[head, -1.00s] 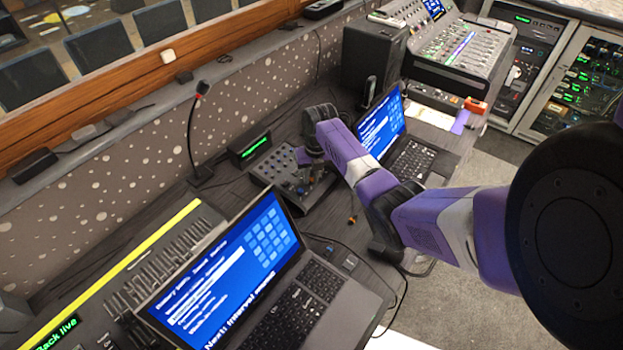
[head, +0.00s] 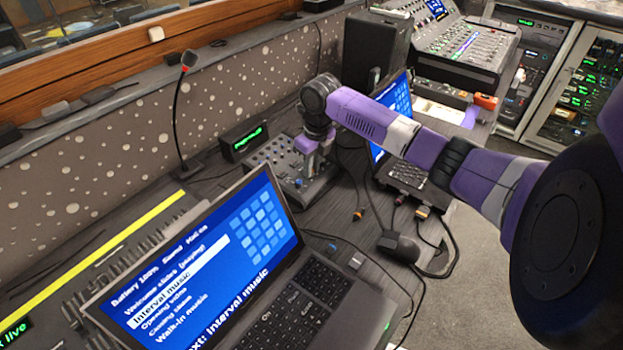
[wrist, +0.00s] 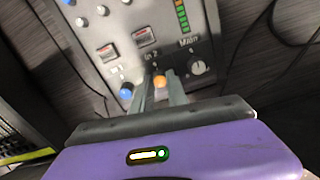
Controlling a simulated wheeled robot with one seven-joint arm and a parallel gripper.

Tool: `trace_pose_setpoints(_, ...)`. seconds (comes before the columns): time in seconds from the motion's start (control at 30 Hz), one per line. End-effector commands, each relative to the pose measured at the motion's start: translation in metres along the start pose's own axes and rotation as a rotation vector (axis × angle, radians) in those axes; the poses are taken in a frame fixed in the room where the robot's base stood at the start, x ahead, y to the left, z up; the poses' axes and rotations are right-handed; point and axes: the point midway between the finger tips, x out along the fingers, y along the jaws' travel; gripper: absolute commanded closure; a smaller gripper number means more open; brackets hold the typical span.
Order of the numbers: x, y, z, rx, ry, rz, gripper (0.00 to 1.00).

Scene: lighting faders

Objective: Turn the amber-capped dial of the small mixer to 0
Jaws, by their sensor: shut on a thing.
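The small mixer (head: 262,158) lies on the desk beneath my gripper (head: 309,160). In the wrist view its panel (wrist: 176,52) fills the upper middle. The amber-capped dial (wrist: 159,81) sits near the panel's lower edge, below the label "In 2". My gripper (wrist: 160,84) is shut on this dial, with one finger on each side and the amber cap showing between them. The dial's pointer and scale are hidden, so I cannot tell its setting. A blue-capped dial (wrist: 126,91) is to the left. A grey dial (wrist: 198,67) below "Main" is to the right.
A laptop (head: 225,265) stands in front of the mixer at the left. A second laptop (head: 398,100) stands to the right, partly behind my arm. A small green display (head: 244,141) and a gooseneck microphone (head: 178,110) are behind the mixer. Cables lie on the desk.

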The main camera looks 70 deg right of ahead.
Motion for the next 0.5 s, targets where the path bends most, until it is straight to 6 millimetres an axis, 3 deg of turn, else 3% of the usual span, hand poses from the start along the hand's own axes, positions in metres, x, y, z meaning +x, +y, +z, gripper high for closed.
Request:
trace_pose_setpoints(0.07, 0.0074, -0.0024, -0.0008, -0.031, -0.001, -0.005, 1.0)
trace_pose_setpoints(0.5, 0.0023, -0.0006, 0.0002, -0.138, -0.001, -0.002, 1.0)
